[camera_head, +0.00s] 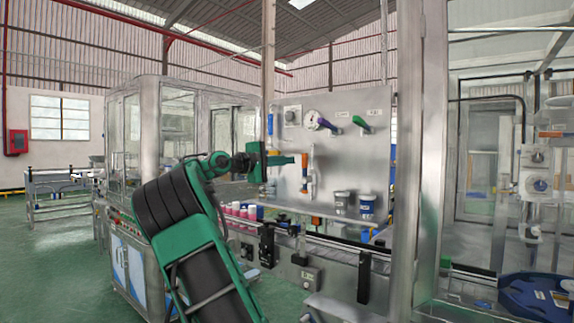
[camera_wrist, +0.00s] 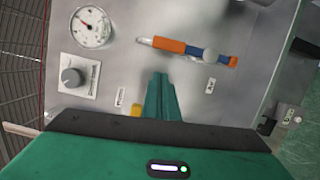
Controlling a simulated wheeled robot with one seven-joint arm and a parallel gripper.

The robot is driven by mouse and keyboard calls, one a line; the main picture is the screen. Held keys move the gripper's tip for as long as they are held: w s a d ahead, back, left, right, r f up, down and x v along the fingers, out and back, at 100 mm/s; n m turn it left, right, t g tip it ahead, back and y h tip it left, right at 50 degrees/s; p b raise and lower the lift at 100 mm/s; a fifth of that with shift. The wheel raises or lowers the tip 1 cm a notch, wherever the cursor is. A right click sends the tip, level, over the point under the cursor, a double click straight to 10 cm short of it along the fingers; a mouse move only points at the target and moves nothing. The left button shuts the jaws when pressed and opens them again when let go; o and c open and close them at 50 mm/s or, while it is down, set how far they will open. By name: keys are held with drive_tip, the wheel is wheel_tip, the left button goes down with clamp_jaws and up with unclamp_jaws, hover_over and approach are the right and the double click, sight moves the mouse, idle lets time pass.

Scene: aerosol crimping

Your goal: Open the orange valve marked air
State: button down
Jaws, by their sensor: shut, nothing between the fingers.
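The orange valve (camera_head: 304,160) is on the upright metal panel, its orange part running vertically in the head view. In the wrist view, the orange valve (camera_wrist: 170,45) lies across the picture, with a blue section, a round grey knob and a small orange end beside it. My gripper (camera_head: 293,160) is shut and empty, just left of the valve in the head view. In the wrist view, my gripper's green fingers (camera_wrist: 160,76) are together, below the orange part with a visible gap in the picture.
The panel (camera_head: 345,155) also carries a gauge (camera_wrist: 90,27), a dark knob (camera_wrist: 73,77), a purple handle (camera_head: 328,125) and a green handle (camera_head: 362,123). Cups (camera_head: 367,205) and pink-capped cans (camera_head: 236,209) stand below. A steel post (camera_head: 433,150) rises to the right.

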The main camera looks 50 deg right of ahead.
drive_tip(key=w+v, duration=0.1)
drive_tip(key=v, duration=0.9)
idle(0.3)
